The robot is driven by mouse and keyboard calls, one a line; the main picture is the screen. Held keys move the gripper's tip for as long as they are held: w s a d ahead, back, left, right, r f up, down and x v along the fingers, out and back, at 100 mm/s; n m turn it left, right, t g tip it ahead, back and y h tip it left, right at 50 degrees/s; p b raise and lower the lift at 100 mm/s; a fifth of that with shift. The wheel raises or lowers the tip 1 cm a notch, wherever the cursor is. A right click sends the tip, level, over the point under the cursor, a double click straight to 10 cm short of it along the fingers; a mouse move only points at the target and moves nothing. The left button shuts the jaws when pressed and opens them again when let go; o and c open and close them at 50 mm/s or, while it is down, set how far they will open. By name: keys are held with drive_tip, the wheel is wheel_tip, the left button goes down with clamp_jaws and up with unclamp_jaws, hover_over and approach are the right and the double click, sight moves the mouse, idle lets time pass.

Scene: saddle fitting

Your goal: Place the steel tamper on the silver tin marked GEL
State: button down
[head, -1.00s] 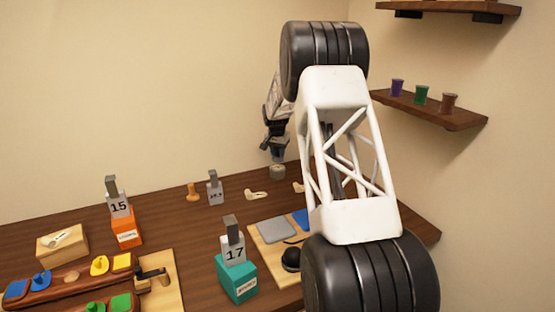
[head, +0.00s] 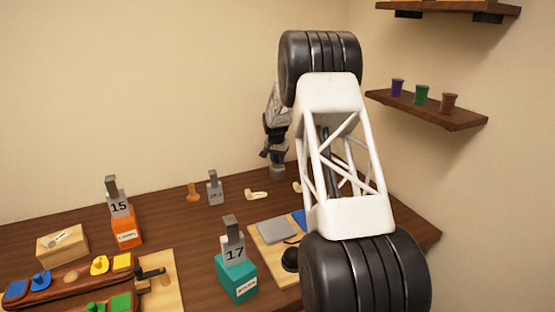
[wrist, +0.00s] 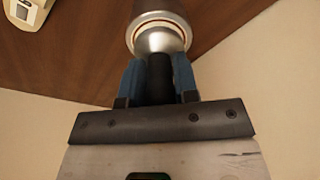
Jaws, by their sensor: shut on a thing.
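The steel tamper (wrist: 160,42) has a dark handle and a bright steel base. My gripper (wrist: 158,78) is shut on the handle between its blue fingers in the wrist view. Past the base is a dull metallic round body (wrist: 158,8), which may be the silver tin; no GEL mark is readable. The tamper base lines up with it, but I cannot tell whether they touch. In the head view my gripper (head: 275,156) is at the back of the table, above a small grey cylinder (head: 277,171). The tamper is hard to make out there.
A teal block marked 17 (head: 237,282), an orange block marked 15 (head: 127,232) and a grey numbered piece (head: 215,188) stand on the dark wooden table (head: 165,218). Cream saddle-like pieces (head: 256,195) lie near my gripper. A wall shelf (head: 430,112) holds three cups.

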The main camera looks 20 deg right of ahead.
sight(276, 165)
drive_tip(key=c, duration=0.9)
unclamp_jaws()
drive_tip(key=shift+f, duration=0.1)
drive_tip(key=r, duration=0.4)
drive_tip(key=s+a+r, duration=0.1)
drive_tip(key=r, duration=0.7)
drive_tip(key=shift+s+a+r, duration=0.1)
drive_tip(key=shift+s+a, duration=0.05)
